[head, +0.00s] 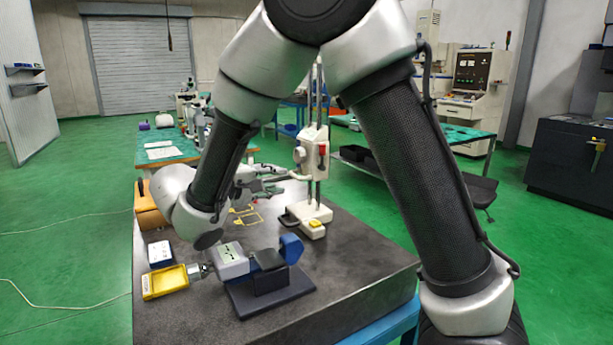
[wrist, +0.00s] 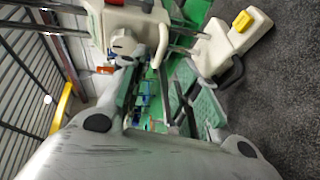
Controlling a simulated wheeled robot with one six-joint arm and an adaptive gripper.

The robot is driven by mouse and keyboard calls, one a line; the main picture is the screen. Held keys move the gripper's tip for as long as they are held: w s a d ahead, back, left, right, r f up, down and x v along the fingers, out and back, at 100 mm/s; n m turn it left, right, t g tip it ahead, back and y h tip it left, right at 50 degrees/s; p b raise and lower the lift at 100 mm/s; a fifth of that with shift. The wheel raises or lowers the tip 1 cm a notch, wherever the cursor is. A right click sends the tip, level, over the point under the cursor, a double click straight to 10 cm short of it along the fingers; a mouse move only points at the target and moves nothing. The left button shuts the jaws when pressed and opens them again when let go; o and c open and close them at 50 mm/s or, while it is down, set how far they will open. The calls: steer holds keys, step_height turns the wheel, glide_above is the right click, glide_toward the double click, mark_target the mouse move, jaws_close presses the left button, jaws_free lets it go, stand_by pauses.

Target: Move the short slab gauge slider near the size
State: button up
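The height gauge on the dark slab has a white slider (head: 313,152) with a round knob and a red lever, partway up its twin upright rods. Its white base (head: 309,214) stands on the slab and bears a yellow block. In the wrist view the slider (wrist: 128,22) shows sideways at the top, and the base (wrist: 223,48) lies right of it. My gripper (head: 272,184) is left of the gauge, below the slider's height. In the wrist view my gripper (wrist: 168,103) has its fingers apart, with nothing seen held between them. I cannot tell its exact distance from the slider.
The dark slab (head: 345,255) also bears a blue-and-grey instrument (head: 268,262), a yellow tray (head: 165,282), a small white-topped box (head: 160,252), a yellow frame (head: 244,217) and an orange box (head: 150,206). The slab's right front is clear.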

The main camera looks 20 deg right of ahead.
mark_target(293, 176)
steer(key=x, duration=0.7)
steer(key=shift+w+d+f, duration=0.1)
steer(key=shift+w+d, duration=0.15)
steer(key=shift+d, duration=0.05)
jaws_close()
